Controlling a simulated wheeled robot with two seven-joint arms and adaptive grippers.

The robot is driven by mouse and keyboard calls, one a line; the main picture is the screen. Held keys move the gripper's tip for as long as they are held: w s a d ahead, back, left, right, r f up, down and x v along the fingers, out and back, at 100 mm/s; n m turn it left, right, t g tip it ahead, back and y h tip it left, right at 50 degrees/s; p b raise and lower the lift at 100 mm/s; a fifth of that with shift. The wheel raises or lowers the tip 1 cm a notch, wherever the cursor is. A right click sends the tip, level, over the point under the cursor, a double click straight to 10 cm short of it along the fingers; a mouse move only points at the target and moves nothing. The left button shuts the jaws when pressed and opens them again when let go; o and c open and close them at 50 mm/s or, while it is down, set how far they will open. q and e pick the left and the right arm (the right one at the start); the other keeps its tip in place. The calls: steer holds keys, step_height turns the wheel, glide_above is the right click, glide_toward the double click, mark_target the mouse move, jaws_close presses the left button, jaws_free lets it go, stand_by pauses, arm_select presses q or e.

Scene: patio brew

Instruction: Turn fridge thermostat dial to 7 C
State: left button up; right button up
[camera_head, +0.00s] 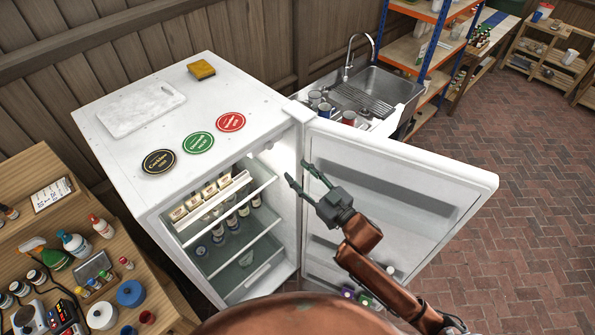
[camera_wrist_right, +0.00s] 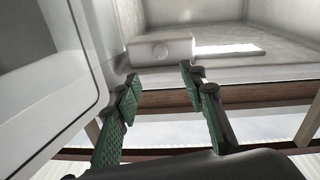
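The white fridge (camera_head: 146,185) stands with its door (camera_head: 420,185) swung open to the right. In the right wrist view a pale box (camera_wrist_right: 177,45) on the fridge's inner wall carries a round whitish dial (camera_wrist_right: 160,51). Its markings are too faint to read. My right gripper (camera_head: 297,172) is at the fridge opening, by the hinge side of the door. In the right wrist view my right gripper (camera_wrist_right: 160,75) has its green-padded fingers apart and empty, with the dial beyond the gap between them, apparently untouched. I cannot make out the dial in the head view. My left gripper is out of view.
Shelves inside the fridge hold a row of small boxes (camera_head: 205,192) and several bottles (camera_head: 232,220). The open door stands close to my right arm. Coasters (camera_head: 198,142) and a sponge (camera_head: 201,69) lie on the fridge top. A cluttered wooden bench (camera_head: 150,290) is at left.

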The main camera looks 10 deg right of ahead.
steer(key=m+g+y+b, duration=0.2)
steer(key=m+b, duration=0.1)
steer(key=b, duration=0.1)
glide_toward(271, 147)
steer(key=p+x, duration=0.2)
steer(key=x, duration=0.4)
steer(key=shift+w+a+r, duration=0.15)
steer(key=shift+w+a, duration=0.05)
steer(key=shift+a, duration=0.05)
steer(key=shift+w+a, duration=0.4)
steer(key=shift+w, duration=0.2)
steer(key=shift+c, duration=0.2)
jaws_close()
